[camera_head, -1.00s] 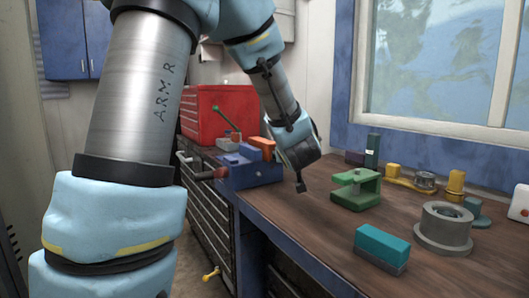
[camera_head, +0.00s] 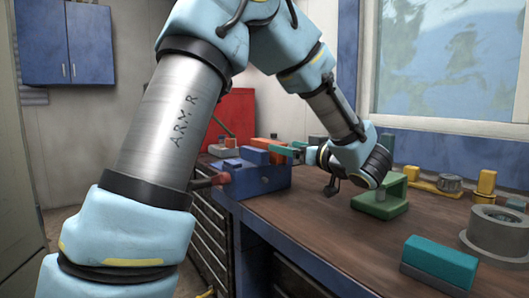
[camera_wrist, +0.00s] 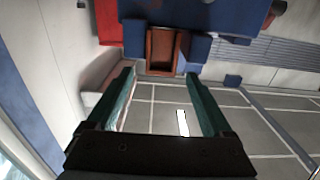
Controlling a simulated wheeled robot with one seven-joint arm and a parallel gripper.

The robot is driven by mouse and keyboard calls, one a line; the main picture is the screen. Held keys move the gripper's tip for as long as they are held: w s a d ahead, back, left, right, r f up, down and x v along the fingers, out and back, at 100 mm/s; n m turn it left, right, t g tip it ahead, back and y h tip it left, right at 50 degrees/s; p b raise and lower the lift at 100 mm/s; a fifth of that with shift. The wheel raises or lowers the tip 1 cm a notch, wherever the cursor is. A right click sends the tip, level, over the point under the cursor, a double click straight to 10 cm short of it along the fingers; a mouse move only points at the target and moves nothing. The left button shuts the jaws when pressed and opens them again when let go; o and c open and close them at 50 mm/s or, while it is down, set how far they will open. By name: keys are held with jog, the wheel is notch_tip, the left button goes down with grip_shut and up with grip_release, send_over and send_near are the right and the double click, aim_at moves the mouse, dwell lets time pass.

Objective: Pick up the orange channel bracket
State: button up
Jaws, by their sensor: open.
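The orange channel bracket (camera_head: 270,144) sits at the blue vise (camera_head: 250,180) on the bench's left corner. In the wrist view the bracket (camera_wrist: 161,48) is a reddish-orange open channel between two blue vise blocks (camera_wrist: 133,33). My gripper (camera_head: 284,150) reaches left toward the bracket from its right. In the wrist view my gripper (camera_wrist: 159,77) has its two green fingers spread apart. The bracket lies just beyond the fingertips, roughly centred between them. Nothing is held. In the head view my finger hides part of the bracket's side, and contact cannot be told.
A red toolbox (camera_head: 235,113) stands behind the vise. A green C-shaped block (camera_head: 380,202) is close under my wrist. A teal block (camera_head: 440,260), a grey flanged ring (camera_head: 497,232) and yellow parts (camera_head: 486,182) lie to the right. The bench front is clear.

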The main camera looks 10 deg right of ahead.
aim_at(268, 141)
jog(key=p+x, duration=0.1)
jog(key=x, duration=0.8)
jog(key=shift+w+a, duration=0.1)
grip_shut()
dwell(0.5)
